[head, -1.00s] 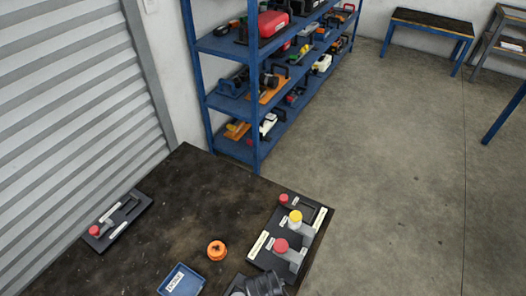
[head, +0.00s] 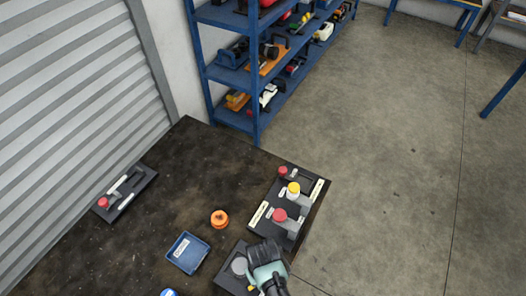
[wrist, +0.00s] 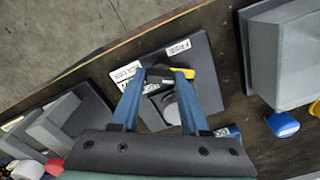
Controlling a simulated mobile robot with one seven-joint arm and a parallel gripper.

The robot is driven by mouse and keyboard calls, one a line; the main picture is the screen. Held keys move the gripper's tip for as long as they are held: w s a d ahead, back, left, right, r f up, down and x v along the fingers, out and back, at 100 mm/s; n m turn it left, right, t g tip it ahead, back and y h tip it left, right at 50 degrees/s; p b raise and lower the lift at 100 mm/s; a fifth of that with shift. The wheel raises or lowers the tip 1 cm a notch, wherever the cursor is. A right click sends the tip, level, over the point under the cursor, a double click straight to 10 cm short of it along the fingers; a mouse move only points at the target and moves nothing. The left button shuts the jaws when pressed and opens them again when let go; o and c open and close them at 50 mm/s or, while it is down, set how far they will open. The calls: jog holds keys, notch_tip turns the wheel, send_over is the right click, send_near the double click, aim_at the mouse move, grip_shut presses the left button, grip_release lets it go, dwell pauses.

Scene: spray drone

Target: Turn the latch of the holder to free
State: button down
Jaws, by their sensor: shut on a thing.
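The holder (wrist: 205,50) is a dark plate on the bench, with white labels, one reading FREE (wrist: 178,48), and a grey round part (wrist: 170,108). It also shows in the head view (head: 228,282), partly covered by my arm. My gripper (wrist: 160,74) has its two blue fingers shut on the latch, a dark piece between the fingertips. A yellow tip (wrist: 184,72) shows just right of the right fingertip, beside the FREE label. In the head view my gripper (head: 265,252) is over the holder's right part and hides the latch.
A dark board with red and yellow knobs (head: 280,214) stands just beyond the holder. An orange cap (head: 219,218) and a blue tray (head: 187,252) lie to its left. Another dark board (head: 125,193) is at the bench's left edge.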

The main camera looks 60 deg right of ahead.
jog(key=n, duration=0.5)
jog(key=shift+n+p, duration=0.35)
jog(key=shift+n, duration=0.05)
dwell(0.4)
jog(key=shift+c, duration=2)
grip_release()
notch_tip(320, 180, up, 13)
